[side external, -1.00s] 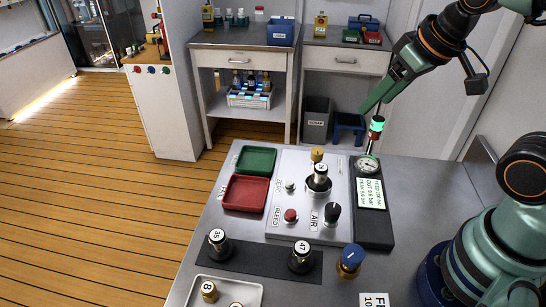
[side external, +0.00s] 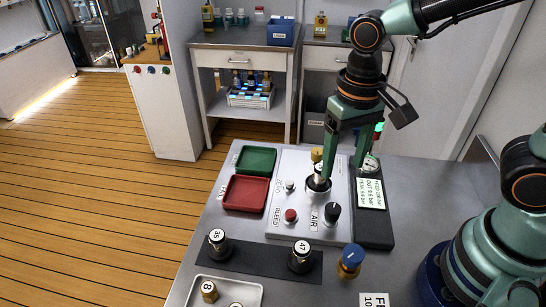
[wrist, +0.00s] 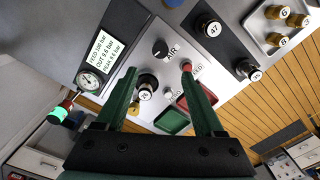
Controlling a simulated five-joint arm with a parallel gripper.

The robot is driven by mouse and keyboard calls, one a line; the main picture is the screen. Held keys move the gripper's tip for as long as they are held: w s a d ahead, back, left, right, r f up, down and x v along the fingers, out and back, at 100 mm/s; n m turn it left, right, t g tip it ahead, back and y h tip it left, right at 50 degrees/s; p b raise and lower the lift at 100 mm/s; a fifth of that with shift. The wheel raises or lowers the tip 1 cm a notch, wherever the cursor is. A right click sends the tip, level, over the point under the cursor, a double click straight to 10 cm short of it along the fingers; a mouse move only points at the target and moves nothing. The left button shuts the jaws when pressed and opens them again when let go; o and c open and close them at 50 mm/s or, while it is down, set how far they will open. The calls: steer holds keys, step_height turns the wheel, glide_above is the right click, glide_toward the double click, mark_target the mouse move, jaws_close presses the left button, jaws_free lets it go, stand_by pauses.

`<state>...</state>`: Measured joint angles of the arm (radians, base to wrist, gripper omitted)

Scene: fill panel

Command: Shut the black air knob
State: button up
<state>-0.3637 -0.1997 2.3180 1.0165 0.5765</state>
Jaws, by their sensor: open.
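The black air knob (side external: 332,213) stands on the pale panel (side external: 274,228), beside the AIR label. It also shows in the wrist view (wrist: 159,49), beyond my fingertips and apart from them. My gripper (side external: 343,172) is open and points down over the far part of the panel, near the numbered dark bottle (side external: 318,184) seated there. In the wrist view, my open fingers (wrist: 158,70) have that bottle (wrist: 146,90) between them in the picture; touch cannot be told. The knob's exact turn is too small to read.
A red bleed button (side external: 290,215) and a silver knob (side external: 290,186) are close by. The gauge (wrist: 89,83) and readout (side external: 371,194) flank the panel, near a green-lit lamp (wrist: 57,114). Bottles 35 (side external: 218,245) and 47 (side external: 301,257) and a blue-topped one (side external: 349,261) stand in front.

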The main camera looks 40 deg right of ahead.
mark_target(333, 208)
step_height(333, 208, down, 12)
steer(key=shift+a+f, duration=0.1)
stand_by(0.5)
jaws_close()
